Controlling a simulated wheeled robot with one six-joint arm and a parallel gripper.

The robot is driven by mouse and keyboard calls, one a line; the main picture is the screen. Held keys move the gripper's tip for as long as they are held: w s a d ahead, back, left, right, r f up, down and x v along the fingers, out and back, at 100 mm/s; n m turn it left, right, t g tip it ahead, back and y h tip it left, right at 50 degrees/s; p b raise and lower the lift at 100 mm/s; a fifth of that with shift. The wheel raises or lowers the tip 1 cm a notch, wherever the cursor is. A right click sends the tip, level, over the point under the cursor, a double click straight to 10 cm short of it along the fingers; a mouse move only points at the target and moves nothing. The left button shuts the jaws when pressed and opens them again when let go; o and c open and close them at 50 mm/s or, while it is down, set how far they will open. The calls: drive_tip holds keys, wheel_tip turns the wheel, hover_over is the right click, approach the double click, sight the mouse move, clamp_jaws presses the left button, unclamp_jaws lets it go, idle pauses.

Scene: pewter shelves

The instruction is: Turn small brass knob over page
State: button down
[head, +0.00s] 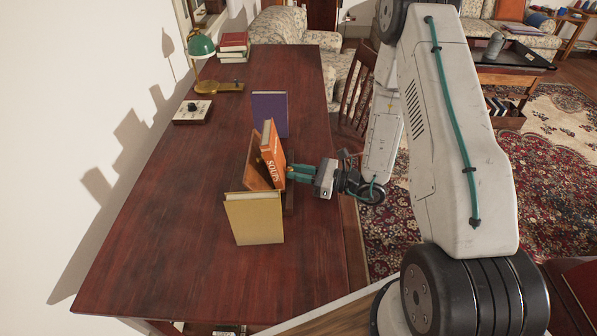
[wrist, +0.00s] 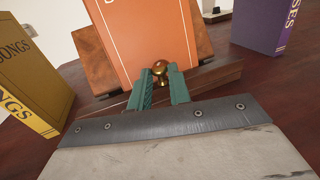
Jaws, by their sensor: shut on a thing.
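The small round brass knob (wrist: 159,69) sits at the foot of an orange book (wrist: 140,35), in front of its cover, in the wrist view. My gripper (wrist: 160,80) has its two green fingers on either side of the knob and is shut on it. In the head view my gripper (head: 288,173) reaches in from the right to the front of the stand. The orange book (head: 273,155), lettered SOUPS, leans on a brown wooden stand (head: 257,174). The stand's ledge (wrist: 205,82) runs behind the fingers. The fingers hide part of the knob. No loose page is visible.
A yellow book (head: 255,218) stands in front of the stand, and a purple book (head: 270,113) stands behind it. A green lamp (head: 201,46), a white box (head: 192,112) and stacked books (head: 233,44) are farther back. The desk's (head: 180,240) left part is clear.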

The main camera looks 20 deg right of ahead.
drive_tip(key=c, duration=1.6)
unclamp_jaws()
drive_tip(key=shift+d, duration=0.1)
drive_tip(key=v, duration=0.7)
drive_tip(key=shift+s+d, duration=0.25)
drive_tip(key=shift+d, duration=0.05)
